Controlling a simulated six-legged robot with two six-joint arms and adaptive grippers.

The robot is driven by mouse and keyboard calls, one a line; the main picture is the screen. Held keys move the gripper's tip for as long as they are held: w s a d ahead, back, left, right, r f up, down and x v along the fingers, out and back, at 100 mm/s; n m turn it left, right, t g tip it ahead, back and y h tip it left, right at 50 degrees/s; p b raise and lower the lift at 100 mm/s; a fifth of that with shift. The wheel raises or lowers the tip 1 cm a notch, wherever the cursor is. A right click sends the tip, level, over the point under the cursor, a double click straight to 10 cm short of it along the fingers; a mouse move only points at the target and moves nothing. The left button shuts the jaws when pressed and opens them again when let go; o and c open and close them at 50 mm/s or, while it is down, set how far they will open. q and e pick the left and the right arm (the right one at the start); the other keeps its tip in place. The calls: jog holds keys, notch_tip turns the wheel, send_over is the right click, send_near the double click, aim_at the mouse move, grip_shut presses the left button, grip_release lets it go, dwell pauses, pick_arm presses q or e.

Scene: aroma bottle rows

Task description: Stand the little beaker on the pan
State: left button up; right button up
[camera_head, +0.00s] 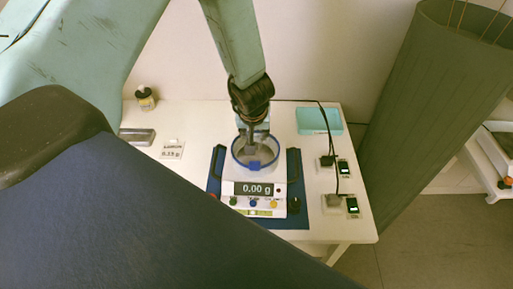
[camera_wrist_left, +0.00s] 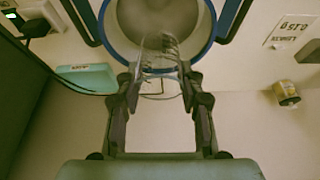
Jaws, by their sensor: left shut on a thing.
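The little beaker (camera_wrist_left: 160,68) is clear glass and shows in the left wrist view between the fingertips of my left gripper (camera_wrist_left: 157,76). The gripper is shut on it. In the head view my left gripper (camera_head: 251,143) points down over the balance (camera_head: 252,189), and the beaker is hard to make out there. The grey round pan (camera_wrist_left: 152,20) lies inside a clear ring with a blue rim (camera_head: 235,163). The beaker overlaps the pan in the wrist view; the gap between them cannot be judged. The display reads 0.00 g. My right gripper is not in view.
The balance stands on a blue mat (camera_head: 297,217) on a white table (camera_head: 320,226), with dark handles at both sides. A teal box (camera_head: 319,121), a small bottle (camera_head: 145,98), a label card (camera_head: 172,150) and small display devices (camera_head: 345,167) stand around it. A dark green column (camera_head: 425,110) rises at right.

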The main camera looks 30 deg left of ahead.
pick_arm(q)
notch_tip(320, 180, down, 5)
jog(key=shift+w+r+b, duration=0.1)
jog(key=shift+r+b, duration=0.05)
jog(key=shift+b, duration=1.1)
jog(key=shift+f, duration=0.2)
jog(key=shift+r, duration=0.1)
jog(key=shift+d+f, duration=0.1)
jog(key=shift+f, duration=0.1)
jog(key=o, duration=1.1)
